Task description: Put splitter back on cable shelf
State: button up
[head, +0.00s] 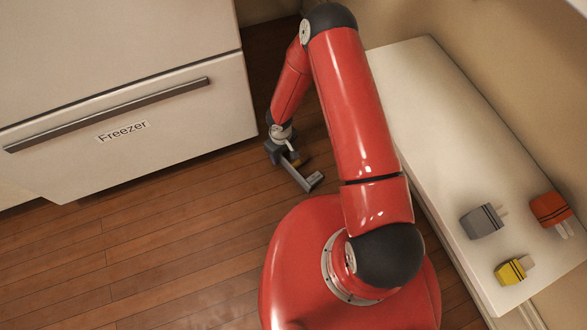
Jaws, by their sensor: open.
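My gripper (308,176) hangs over the wood floor, between the freezer and the white shelf, with its jaws open. A small tan patch shows by its fingers; I cannot tell whether it is part of the gripper. Three plug-like devices lie on the white shelf (425,105): a grey one (482,222), a yellow one with dark stripes (511,271) and an orange one with dark stripes (550,209). Each has pale prongs or a pale tip. I cannot tell which is the splitter. My gripper is well left of all three and touches none.
A white freezer (180,115) with a long dark handle (110,114) and a "Freezer" label stands at the upper left. A beige wall (500,65) runs behind the shelf. The shelf's far part is bare. The wood floor (150,245) at the lower left is clear.

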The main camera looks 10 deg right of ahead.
jog(key=shift+w+d, duration=0.3)
jog(key=shift+d, duration=0.1)
dwell(0.4)
jog(key=shift+c, duration=0.2)
jog(key=c, duration=0.3)
jog(key=shift+c, duration=0.2)
jog(key=c, duration=0.7)
jog(key=shift+r, duration=0.45)
jog(key=shift+r+p, duration=0.3)
notch_tip(320, 180, up, 7)
jog(key=p, duration=0.4)
jog(key=shift+f, duration=0.2)
